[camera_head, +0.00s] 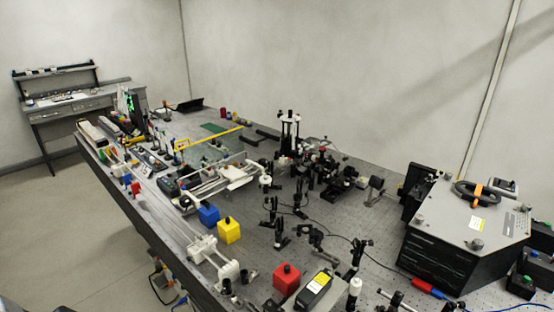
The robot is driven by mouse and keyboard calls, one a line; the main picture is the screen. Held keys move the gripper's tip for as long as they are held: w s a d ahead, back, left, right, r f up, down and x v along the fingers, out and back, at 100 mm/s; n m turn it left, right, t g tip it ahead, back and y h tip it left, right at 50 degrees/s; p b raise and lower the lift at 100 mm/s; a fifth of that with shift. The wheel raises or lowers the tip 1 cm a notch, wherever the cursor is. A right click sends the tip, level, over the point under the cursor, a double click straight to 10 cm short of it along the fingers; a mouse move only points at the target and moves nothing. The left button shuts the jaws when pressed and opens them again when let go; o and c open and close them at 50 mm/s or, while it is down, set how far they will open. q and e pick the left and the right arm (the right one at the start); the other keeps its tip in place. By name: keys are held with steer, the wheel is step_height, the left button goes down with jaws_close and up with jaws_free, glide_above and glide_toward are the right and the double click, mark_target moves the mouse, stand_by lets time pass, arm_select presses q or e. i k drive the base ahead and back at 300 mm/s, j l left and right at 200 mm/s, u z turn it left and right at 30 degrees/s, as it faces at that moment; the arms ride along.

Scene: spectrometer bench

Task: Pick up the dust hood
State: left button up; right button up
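No object here can be told for certain as the dust hood. A large black box with a grey angled lid (468,222) stands at the right end of the bench and may be it or a spectrometer housing. Neither of my grippers is in view.
The perforated optical bench (372,217) is crowded with posts and mounts. Blue (208,214), yellow (229,230) and red (286,278) blocks stand near its front edge. A red-and-blue tool (430,287) lies before the box. Open floor (75,225) is at left.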

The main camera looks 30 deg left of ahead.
mark_target(229, 230)
steer(key=u, duration=1.2)
